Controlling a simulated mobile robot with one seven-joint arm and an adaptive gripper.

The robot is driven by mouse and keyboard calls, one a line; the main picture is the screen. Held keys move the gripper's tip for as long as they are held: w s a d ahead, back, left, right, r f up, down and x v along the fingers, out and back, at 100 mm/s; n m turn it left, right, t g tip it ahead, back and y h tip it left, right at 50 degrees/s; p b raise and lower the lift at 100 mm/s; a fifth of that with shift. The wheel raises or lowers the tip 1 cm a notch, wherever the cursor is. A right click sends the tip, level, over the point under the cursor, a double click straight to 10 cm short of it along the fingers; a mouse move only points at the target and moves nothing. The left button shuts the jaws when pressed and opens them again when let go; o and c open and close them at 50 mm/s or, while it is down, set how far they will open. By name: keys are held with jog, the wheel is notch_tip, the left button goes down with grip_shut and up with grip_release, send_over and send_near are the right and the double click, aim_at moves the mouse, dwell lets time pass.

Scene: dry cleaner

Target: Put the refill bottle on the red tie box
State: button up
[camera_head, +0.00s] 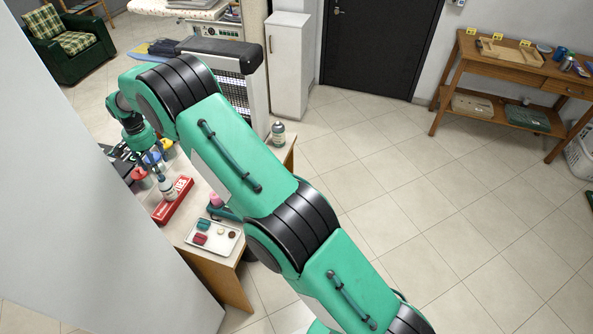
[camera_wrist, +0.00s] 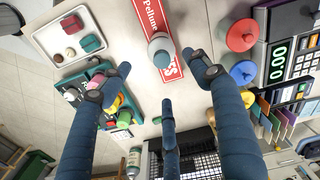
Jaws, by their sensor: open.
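The red tie box (camera_head: 177,206) lies on the counter, lettered in white; it also shows at the top of the wrist view (camera_wrist: 141,12). A pale bottle with a grey top (camera_head: 166,188), apparently the refill bottle, stands upright on the box; the wrist view shows it from above (camera_wrist: 159,47). My gripper (camera_head: 153,160) is above the counter, just behind and left of the bottle in the head view. In the wrist view its fingers (camera_wrist: 157,68) are spread wide with a gap to the bottle on either side. Nothing is held.
A white tray (camera_head: 232,248) with small coloured pieces lies at the counter's near end. Another bottle (camera_head: 279,132) stands at the right edge. Red (camera_wrist: 242,35) and blue (camera_wrist: 243,72) round-topped items and a cash register (camera_wrist: 281,62) are close to the right finger.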

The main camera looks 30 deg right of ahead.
jog(key=s+d+r+t, duration=0.1)
jog(key=s+d+r, duration=0.35)
jog(key=r, duration=0.45)
jog(key=s+d+r+n, duration=0.1)
jog(key=s+d+r, duration=0.2)
jog(key=d+r, duration=0.45)
jog(key=s+d+r+t, duration=0.1)
jog(key=s+d+r, duration=0.25)
jog(key=r, duration=0.75)
jog(key=s+d+r+n, duration=0.1)
jog(key=s+d+r, duration=0.25)
jog(key=s, duration=0.25)
jog(key=s+d+r+t, duration=0.1)
jog(key=s+d+r, duration=0.25)
jog(key=s, duration=0.25)
jog(key=s+d+r+n, duration=0.1)
jog(key=s+d+r, duration=0.25)
jog(key=s, duration=0.25)
jog(key=s+d+f+t, duration=0.1)
jog(key=s+d, duration=0.3)
jog(key=s, duration=0.9)
jog(key=s+d+n+t, duration=0.1)
jog(key=s+d, duration=0.3)
jog(key=s, duration=1)
jog(key=shift+s+d+f+t, duration=0.2)
jog(key=shift+s+f+t, duration=0.1)
jog(key=shift+f, duration=0.1)
jog(key=shift+f, duration=0.1)
notch_tip(320, 180, down, 8)
jog(key=b, duration=0.8)
